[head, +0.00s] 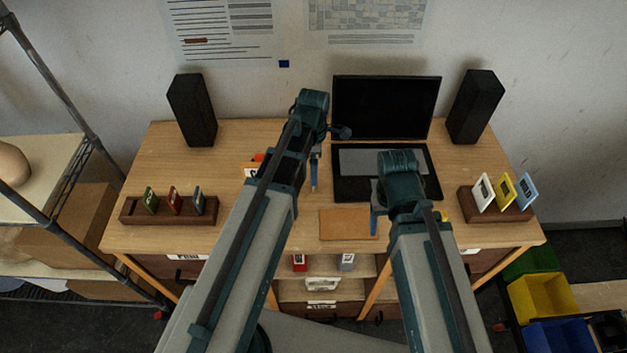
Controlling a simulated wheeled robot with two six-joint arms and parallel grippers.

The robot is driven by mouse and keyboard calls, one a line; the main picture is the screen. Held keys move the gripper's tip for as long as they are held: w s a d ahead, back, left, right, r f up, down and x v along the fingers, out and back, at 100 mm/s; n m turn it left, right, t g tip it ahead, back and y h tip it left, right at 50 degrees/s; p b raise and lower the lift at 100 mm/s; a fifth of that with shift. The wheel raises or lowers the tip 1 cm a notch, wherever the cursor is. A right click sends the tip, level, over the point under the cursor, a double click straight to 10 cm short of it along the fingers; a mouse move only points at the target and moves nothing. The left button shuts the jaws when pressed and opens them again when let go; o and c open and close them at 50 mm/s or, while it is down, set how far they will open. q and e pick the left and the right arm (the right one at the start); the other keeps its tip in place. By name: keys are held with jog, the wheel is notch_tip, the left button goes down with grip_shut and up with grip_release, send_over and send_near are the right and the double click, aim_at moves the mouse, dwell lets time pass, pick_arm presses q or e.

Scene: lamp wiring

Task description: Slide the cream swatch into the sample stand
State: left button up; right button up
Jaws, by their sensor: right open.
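Two wooden holders with slots stand on the desk, and I cannot tell which one is the sample stand. The left holder (130,212) carries a green, a red and a dark swatch. The right holder (500,212) carries a whitish swatch (483,193), a yellow one and a light blue one, all leaning. I cannot tell whether the whitish one is the cream swatch. My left gripper (314,172) is over the desk's middle, mostly hidden by its arm. My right gripper (375,212) is open, by the right edge of a tan mat (347,226), away from both holders.
A black laptop (388,108) stands behind my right gripper, between two black speakers (192,110) and (475,107). A partly hidden pale card with an orange mark (250,171) lies left of my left arm. The desk's left rear is clear.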

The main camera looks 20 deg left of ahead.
pick_arm(q)
notch_tip(320, 180, down, 2)
jog(key=shift+f+b, duration=0.2)
jog(key=shift+b, duration=0.5)
pick_arm(e)
notch_tip(320, 180, down, 2)
jog(key=shift+f, duration=0.2)
jog(key=shift+r, duration=0.1)
pick_arm(q)
jog(key=shift+r, duration=0.1)
grip_shut()
jog(key=shift+r, duration=0.1)
pick_arm(e)
jog(key=shift+r, duration=0.1)
